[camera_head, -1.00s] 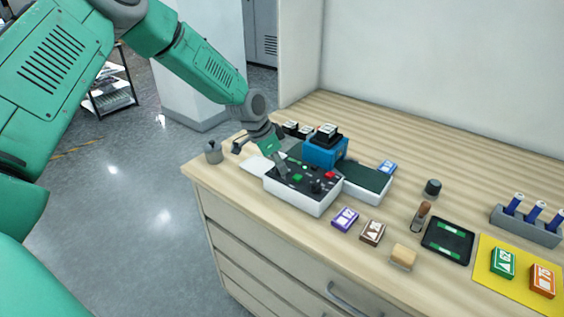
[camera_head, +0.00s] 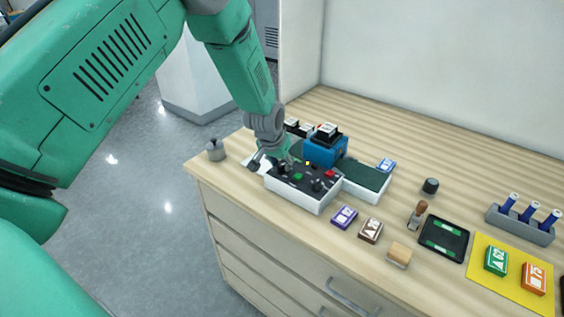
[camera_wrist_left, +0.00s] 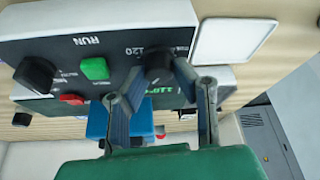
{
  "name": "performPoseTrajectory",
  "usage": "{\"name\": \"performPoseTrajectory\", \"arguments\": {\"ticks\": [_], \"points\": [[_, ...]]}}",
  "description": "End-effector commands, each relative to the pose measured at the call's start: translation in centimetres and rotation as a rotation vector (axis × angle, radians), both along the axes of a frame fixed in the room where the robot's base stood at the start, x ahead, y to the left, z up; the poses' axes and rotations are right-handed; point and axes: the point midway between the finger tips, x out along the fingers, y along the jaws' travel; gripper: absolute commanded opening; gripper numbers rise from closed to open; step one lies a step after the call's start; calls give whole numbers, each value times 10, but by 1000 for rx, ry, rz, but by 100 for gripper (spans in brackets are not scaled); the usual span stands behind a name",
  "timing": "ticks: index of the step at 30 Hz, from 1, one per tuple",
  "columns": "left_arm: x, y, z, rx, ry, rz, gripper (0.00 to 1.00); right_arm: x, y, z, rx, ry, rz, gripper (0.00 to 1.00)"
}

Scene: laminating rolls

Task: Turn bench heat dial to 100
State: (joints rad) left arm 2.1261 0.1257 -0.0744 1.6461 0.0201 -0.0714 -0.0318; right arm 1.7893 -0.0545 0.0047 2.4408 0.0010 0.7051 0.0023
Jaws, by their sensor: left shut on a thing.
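The laminator's control box (camera_head: 296,199), white with a dark top panel, sits on the bench. In the left wrist view the black heat dial (camera_wrist_left: 157,62) is beside a printed "120". My left gripper (camera_wrist_left: 160,74) is shut on this dial, one finger on each side. In the head view my left gripper (camera_head: 277,163) is at the left end of the panel and partly hides the dial. A green display (camera_wrist_left: 165,88) shows between the fingers; its digits are hard to read. My right gripper is not in view.
The panel also has a green RUN button (camera_wrist_left: 95,68), a red button (camera_wrist_left: 72,98) and a second black dial (camera_wrist_left: 35,75). A blue unit (camera_head: 322,151) stands behind it. Purple (camera_head: 344,216) and brown (camera_head: 370,230) boxes lie in front. A grey pot (camera_head: 216,150) stands at the left corner.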

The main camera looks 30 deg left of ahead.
Motion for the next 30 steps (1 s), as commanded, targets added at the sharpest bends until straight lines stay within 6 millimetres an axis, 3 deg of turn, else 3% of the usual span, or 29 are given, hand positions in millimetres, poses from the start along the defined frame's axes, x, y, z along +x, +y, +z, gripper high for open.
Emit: {"name": "performPoseTrajectory", "arguments": {"ticks": [1,19,20,21,30], "points": [[-9,-1,-8,-1,26,14,0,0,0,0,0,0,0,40],[-8,-2,-8,-4,26,51,0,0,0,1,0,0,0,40],[-8,-2,-8,-4,26,51,27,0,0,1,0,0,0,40],[-8,-2,-8,-4,25,50,41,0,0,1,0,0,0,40],[-4,-2,-4,-3,13,49,43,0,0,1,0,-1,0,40]]}}
